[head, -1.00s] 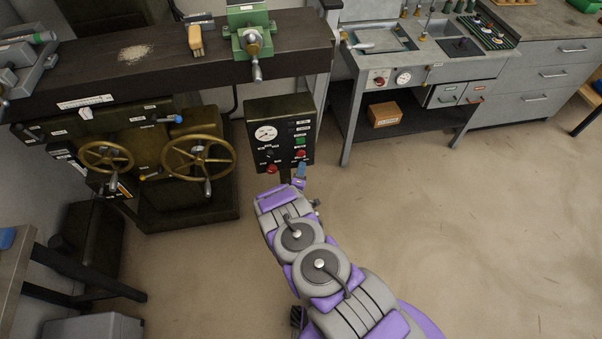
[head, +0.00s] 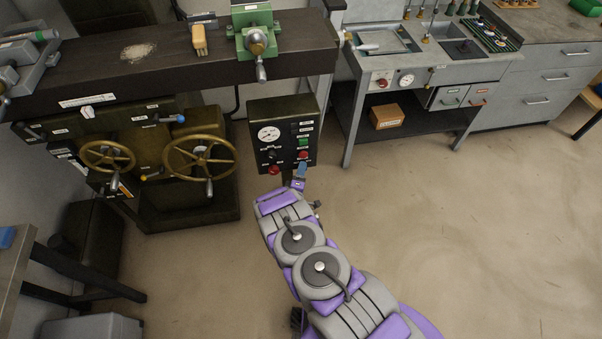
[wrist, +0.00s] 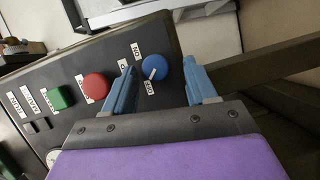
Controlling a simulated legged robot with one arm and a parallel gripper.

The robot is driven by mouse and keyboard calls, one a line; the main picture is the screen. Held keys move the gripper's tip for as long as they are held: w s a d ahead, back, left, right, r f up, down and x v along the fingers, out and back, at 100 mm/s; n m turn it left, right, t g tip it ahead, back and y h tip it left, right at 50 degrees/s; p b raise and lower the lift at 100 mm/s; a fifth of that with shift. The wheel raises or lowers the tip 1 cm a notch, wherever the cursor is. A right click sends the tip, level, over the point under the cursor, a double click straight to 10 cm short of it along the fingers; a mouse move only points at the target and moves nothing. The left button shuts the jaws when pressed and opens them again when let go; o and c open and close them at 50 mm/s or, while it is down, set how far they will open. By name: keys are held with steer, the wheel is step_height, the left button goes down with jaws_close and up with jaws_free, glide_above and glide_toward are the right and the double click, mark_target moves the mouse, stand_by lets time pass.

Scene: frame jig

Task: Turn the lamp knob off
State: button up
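A round blue knob (wrist: 155,67) with a white pointer line sits on the dark control panel in the wrist view. In the head view my gripper (head: 300,172) is at the lower right of the control panel (head: 284,118), and the blue knob is not visible there.
Beside the knob are a red button (wrist: 95,87) and a green button (wrist: 60,98). The panel also has a gauge (head: 269,134). Brass handwheels (head: 199,163) stand to the left, and a bench with a cardboard box (head: 386,116) to the right. The floor at right is clear.

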steer(key=shift+d, duration=0.15)
steer(key=s+a+r+p, duration=0.1)
steer(key=s+a+p, duration=0.1)
steer(key=s, duration=1.5)
steer(key=shift+r+p, duration=0.2)
steer(key=shift+p, duration=0.35)
